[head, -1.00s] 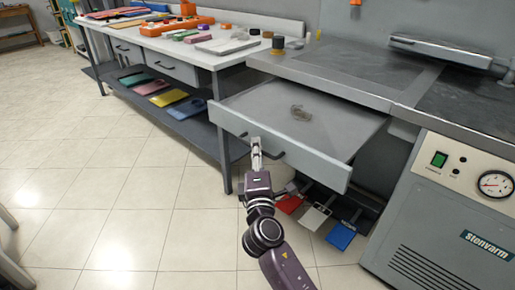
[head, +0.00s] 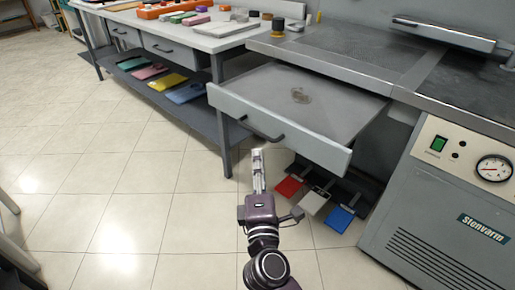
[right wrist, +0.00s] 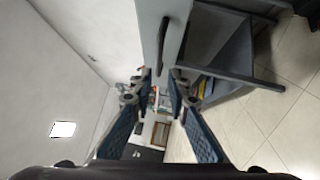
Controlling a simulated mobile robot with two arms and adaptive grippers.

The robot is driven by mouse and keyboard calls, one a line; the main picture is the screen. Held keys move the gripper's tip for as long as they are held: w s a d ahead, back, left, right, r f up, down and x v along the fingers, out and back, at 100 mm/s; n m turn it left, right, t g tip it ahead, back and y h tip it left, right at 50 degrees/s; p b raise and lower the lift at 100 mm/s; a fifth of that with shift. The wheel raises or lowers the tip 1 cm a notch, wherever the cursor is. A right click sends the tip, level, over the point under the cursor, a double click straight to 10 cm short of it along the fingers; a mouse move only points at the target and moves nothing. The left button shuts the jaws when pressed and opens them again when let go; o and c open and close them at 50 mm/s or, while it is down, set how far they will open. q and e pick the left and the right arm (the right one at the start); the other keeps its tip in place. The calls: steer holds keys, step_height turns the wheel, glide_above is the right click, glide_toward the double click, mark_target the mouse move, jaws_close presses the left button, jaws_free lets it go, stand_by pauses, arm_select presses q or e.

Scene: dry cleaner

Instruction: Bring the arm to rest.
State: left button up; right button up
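My right gripper (head: 258,168) is in front of the pulled-out grey drawer (head: 235,105), just below its dark handle (head: 262,130). In the right wrist view the two fingers of this gripper (right wrist: 161,80) stand apart with nothing between them. The drawer handle (right wrist: 176,42) appears there beyond the fingertips, apart from them. My left gripper is not in view.
A white-topped workbench (head: 215,40) with a lower shelf of coloured items stands at the left. The Stenvarm machine (head: 440,225) stands at the right. Red, white and blue pieces (head: 340,219) sit low under the drawer. The tiled floor (head: 130,215) is clear in front.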

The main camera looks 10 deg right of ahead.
steer(key=shift+s+f, duration=0.1)
steer(key=shift+s, duration=0.55)
